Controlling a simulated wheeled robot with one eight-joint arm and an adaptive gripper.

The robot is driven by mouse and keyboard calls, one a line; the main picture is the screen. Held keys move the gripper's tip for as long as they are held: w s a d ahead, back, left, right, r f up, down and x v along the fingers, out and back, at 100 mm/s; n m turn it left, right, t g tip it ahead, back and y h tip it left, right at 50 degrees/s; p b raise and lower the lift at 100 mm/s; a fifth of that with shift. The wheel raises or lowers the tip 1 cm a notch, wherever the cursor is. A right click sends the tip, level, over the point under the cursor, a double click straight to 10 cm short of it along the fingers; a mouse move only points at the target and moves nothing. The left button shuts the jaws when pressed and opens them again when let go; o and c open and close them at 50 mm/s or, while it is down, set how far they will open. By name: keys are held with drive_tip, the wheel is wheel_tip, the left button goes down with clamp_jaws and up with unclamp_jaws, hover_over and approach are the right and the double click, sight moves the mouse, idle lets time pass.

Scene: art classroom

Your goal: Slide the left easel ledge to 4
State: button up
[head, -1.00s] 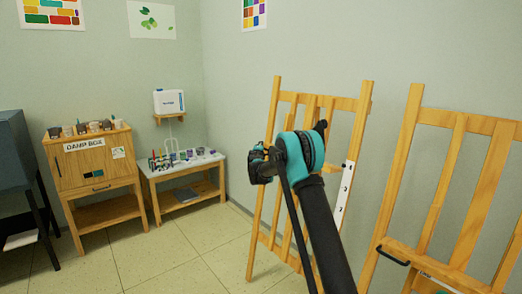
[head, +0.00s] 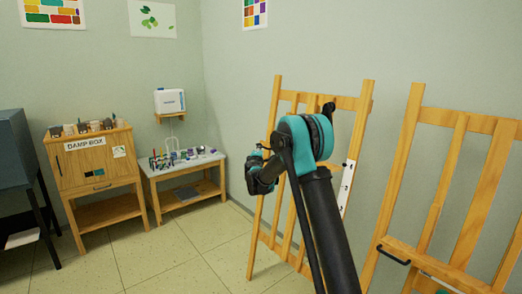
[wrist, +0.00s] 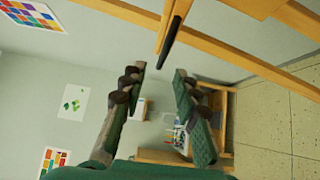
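The left easel (head: 266,200) is a wooden frame standing against the wall in the head view. A white marked strip (head: 347,185) runs up its right side; I cannot read its numbers. My arm hides much of its middle, including most of the ledge. My gripper (head: 256,172) is at the easel's left side, partly hidden by my own arm. In the wrist view my gripper (wrist: 159,69) is open, with nothing between its fingers. A dark handle-like bar (wrist: 170,38) by the easel wood (wrist: 115,12) lies just beyond the fingertips, apart from them.
The right easel (head: 404,125) stands close by, its ledge (head: 432,266) low with a black handle (head: 392,256). A damp box cabinet (head: 95,165) and a small table (head: 180,172) with art supplies stand at the back left. The floor (head: 180,250) in front is clear.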

drive_tip(key=shift+s+a, duration=0.15)
drive_tip(key=shift+s, duration=1.3)
drive_tip(key=s+d+f+m+g+h, duration=0.1)
drive_tip(key=s+d+f+m+g, duration=0.1)
drive_tip(key=s+d+m, duration=0.4)
drive_tip(key=s+d+f+m+g+h, duration=0.1)
drive_tip(key=s+d+g, duration=0.2)
drive_tip(key=s+d, duration=0.65)
drive_tip(key=s+d+f+m+g+h, duration=0.15)
drive_tip(key=s+d+m, duration=0.3)
drive_tip(key=s, duration=0.55)
drive_tip(key=s+a+f+m+g+y, duration=0.1)
drive_tip(key=s+f, duration=0.4)
drive_tip(key=s, duration=0.6)
drive_tip(key=s+f+m+g+y, duration=0.2)
drive_tip(key=s+f, duration=0.3)
drive_tip(key=s, duration=0.6)
drive_tip(key=s+a+f+m+g+y, duration=0.1)
drive_tip(key=s+f+g, duration=0.3)
drive_tip(key=s, duration=0.7)
drive_tip(key=shift+s+a+f+m+y, duration=0.35)
drive_tip(key=shift+f+m+y, duration=0.2)
drive_tip(key=shift+f+y, duration=0.35)
